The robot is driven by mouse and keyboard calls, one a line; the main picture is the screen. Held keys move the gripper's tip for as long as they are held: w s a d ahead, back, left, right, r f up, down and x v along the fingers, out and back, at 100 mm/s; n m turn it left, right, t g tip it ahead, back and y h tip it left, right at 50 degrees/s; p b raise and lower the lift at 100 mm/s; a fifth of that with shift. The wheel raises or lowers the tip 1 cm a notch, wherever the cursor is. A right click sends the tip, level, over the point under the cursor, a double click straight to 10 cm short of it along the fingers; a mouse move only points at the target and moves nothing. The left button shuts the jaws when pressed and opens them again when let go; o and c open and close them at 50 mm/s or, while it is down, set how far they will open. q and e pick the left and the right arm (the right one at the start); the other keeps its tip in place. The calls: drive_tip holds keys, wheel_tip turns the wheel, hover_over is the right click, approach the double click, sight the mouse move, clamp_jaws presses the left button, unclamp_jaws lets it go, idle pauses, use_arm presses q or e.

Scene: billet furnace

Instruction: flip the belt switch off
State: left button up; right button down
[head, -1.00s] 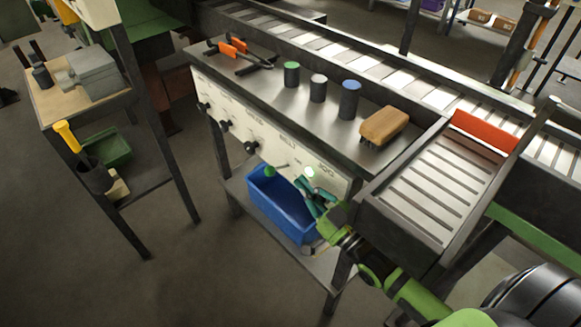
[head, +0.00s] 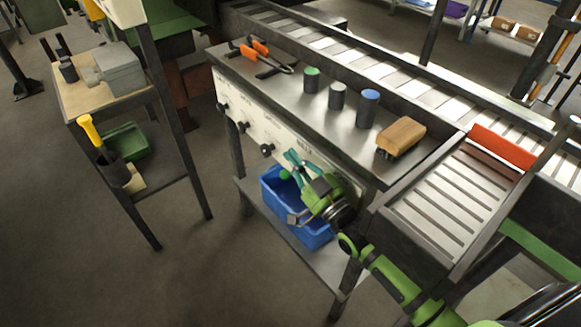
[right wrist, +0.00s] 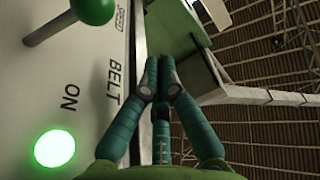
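The belt switch is a lever with a green ball knob (right wrist: 93,8), at the top left of the right wrist view. It sticks out from a white panel (right wrist: 75,80) lettered "BELT", "ON" and "SPEED". A round green lamp (right wrist: 54,149) is lit beside "ON". In the head view the knob (head: 285,174) shows just below my right gripper's fingertips (head: 292,160), in front of the panel. My right gripper's teal fingers (right wrist: 155,68) are together at the tips with nothing between them. They are to the right of the knob, apart from it in the wrist view. My left gripper is out of view.
A blue bin (head: 275,200) stands on the shelf below the panel. Black knobs (head: 267,150) line the panel to the left. On the bench top are several coloured cylinders (head: 367,108), a brown block (head: 402,136) and orange-handled tongs (head: 255,50). A slatted tray (head: 450,195) is on the right.

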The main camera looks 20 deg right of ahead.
sight(288, 176)
drive_tip(key=shift+w+a+f, duration=0.1)
drive_tip(key=shift+a+f, duration=0.1)
drive_tip(key=shift+f, duration=0.75)
drive_tip(key=shift+w+a+f, duration=0.1)
drive_tip(key=shift+a+f, duration=0.1)
drive_tip(key=shift+f, duration=0.75)
drive_tip(key=shift+s, duration=0.1)
drive_tip(key=shift+a+f+n, duration=0.15)
drive_tip(key=shift+f+n, duration=0.05)
drive_tip(key=shift+n, duration=0.3)
drive_tip(key=shift+s+a+f+n+y+b, duration=0.1)
drive_tip(key=shift+a+f+n+y+b, duration=0.1)
drive_tip(key=shift+f+n+y+b, duration=0.3)
drive_tip(key=shift+s+a+f+n+g+y+b, duration=0.15)
drive_tip(key=shift+f+n+g+y+b, duration=0.45)
drive_tip(key=shift+n, duration=0.95)
drive_tip(key=shift+a+f+n+g+y+b, duration=0.1)
drive_tip(key=shift+a+f+n+b, duration=0.2)
drive_tip(key=shift+f+n, duration=0.9)
drive_tip(key=shift+s+a+f+n+g+y+b, duration=0.15)
drive_tip(key=shift+f+n+g+y+b, duration=0.25)
drive_tip(key=shift+n, duration=1.45)
drive_tip(key=shift+w+f, duration=0.1)
